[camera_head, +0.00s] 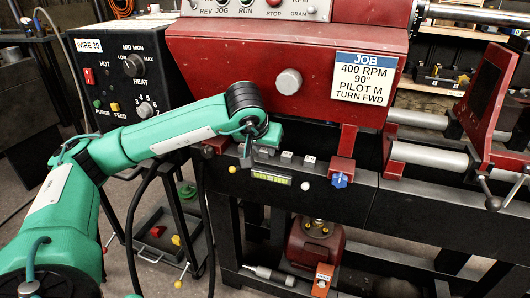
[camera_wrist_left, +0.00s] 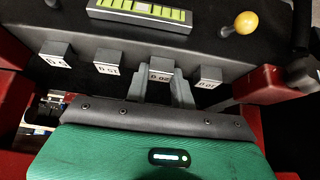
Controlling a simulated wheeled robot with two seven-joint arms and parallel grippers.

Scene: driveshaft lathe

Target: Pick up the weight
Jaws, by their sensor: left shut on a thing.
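Several small grey weights with white labels sit in a row on the dark ledge of the red lathe. My left gripper (camera_wrist_left: 162,90) reaches down to this row and is shut on a grey weight (camera_wrist_left: 158,76) whose upside-down label looks like 20. Beside it in the left wrist view are a weight (camera_wrist_left: 208,76) on the right and weights (camera_wrist_left: 108,66) and (camera_wrist_left: 54,54) on the left. In the head view my left gripper (camera_head: 262,148) hides the held weight, and two more weights (camera_head: 287,157) (camera_head: 309,161) show to its right. My right gripper is not in view.
A yellow-green level (camera_head: 270,178) and a yellow knob (camera_head: 232,169) sit at the ledge front. The red lathe housing (camera_head: 240,70) rises close behind. A blue knob (camera_head: 340,180) is to the right. A black WIRE 30 box (camera_head: 125,70) stands left.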

